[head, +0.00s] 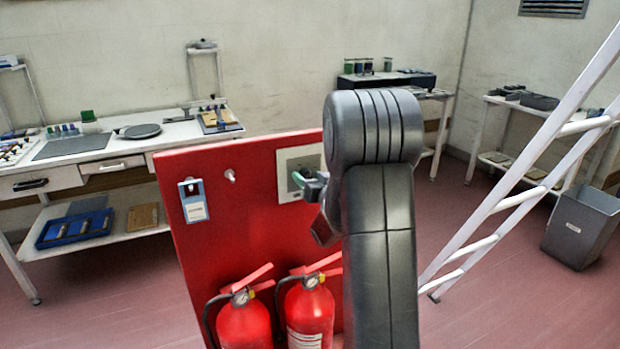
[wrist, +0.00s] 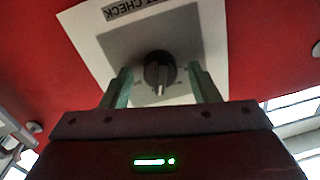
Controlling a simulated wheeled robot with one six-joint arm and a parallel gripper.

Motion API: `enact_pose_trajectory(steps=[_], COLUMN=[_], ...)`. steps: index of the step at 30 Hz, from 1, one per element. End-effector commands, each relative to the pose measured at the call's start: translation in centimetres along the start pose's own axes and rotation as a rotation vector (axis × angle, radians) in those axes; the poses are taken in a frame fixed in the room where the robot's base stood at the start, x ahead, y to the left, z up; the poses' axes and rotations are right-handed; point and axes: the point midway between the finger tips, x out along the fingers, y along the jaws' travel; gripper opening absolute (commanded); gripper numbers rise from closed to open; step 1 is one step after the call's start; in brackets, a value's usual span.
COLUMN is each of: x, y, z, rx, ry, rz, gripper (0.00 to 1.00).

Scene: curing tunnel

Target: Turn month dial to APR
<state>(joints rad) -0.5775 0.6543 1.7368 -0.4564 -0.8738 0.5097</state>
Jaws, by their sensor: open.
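A black dial knob (wrist: 160,72) with a pale pointer line sits on a light plate (wrist: 115,40). The plate's printed label (wrist: 138,7) is upside down and partly cut off, ending in "CHECK". No month names are readable. My gripper (wrist: 159,69) is open, with one greenish finger on each side of the knob and gaps between. I cannot tell whether the fingertips reach the knob's depth. In the head view my gripper (head: 309,180) is at the plate (head: 297,158) on the red board, and my arm hides the plate's right part and the knob.
The red board (head: 235,240) also carries a tag on a hook (head: 194,201) and a white peg (head: 230,175). Two fire extinguishers (head: 243,322) stand at its foot. A white ladder (head: 530,170) leans at the right. A bench (head: 110,140) stands behind left.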

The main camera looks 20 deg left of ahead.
Motion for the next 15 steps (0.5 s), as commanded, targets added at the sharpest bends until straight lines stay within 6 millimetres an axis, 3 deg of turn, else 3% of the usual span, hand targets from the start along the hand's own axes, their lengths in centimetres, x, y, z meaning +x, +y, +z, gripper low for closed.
enact_pose_trajectory(steps=[5,12,15], x=[-0.01,-0.03,-0.04], y=[0.00,0.01,0.01], z=[0.01,-0.01,0.00], rx=[0.000,0.000,-0.001], ry=[0.000,0.000,0.000], rz=[0.000,0.000,0.000], gripper=[0.55,0.12,0.10])
